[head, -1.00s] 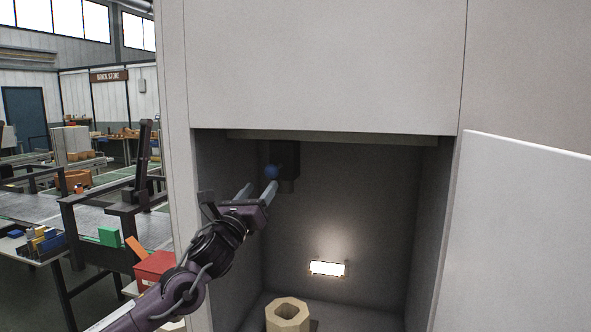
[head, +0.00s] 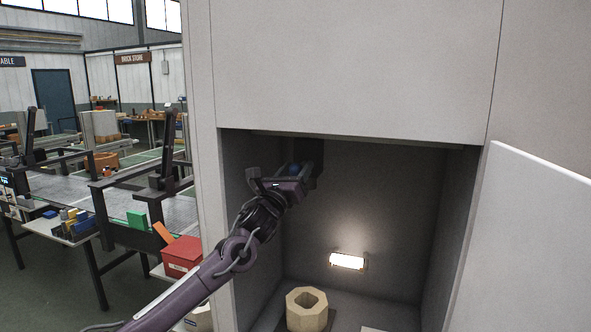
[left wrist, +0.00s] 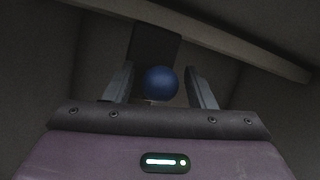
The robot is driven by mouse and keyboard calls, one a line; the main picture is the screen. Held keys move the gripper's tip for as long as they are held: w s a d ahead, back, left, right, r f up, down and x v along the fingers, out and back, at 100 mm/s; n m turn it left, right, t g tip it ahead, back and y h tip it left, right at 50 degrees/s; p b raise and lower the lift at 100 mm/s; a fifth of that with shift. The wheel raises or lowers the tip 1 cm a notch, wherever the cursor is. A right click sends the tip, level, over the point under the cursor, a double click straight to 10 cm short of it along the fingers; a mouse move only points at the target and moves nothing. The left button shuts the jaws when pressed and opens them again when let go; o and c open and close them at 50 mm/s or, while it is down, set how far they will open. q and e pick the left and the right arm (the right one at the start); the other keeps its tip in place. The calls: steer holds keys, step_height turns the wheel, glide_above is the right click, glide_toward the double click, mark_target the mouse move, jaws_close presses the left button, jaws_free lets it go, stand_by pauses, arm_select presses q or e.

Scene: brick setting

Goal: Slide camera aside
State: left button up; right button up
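The camera appears to be a dark box (head: 318,163) high at the back of the open cabinet, with a blue ball (head: 294,169) on its front. In the left wrist view the box (left wrist: 154,44) is behind the blue ball (left wrist: 160,83). My left gripper (head: 298,175) reaches into the cabinet at the ball. In the wrist view its fingers (left wrist: 160,90) are open, one on each side of the ball, with a small gap on both sides. In the head view the gripper partly hides the ball and box. My right gripper is not in view.
A pale octagonal hollow block (head: 307,308) stands on the cabinet floor. A lit lamp (head: 347,261) is on the back wall. The cabinet's side walls and top edge (head: 350,137) surround my left arm. A white door panel (head: 530,240) stands open at right.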

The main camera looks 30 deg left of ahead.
arm_select(q)
jaws_close()
steer(key=shift+d, duration=0.15)
steer(key=shift+w+d+f, duration=0.1)
steer(key=shift+d, duration=0.2)
steer(key=w+d+b, duration=0.2)
steer(key=d+b, duration=0.2)
steer(key=d, duration=0.7)
steer(key=w+d+b, duration=0.3)
steer(key=d+b, duration=0.1)
steer(key=d, duration=0.7)
steer(key=shift+w+d, duration=0.2)
steer(key=shift+d, duration=0.15)
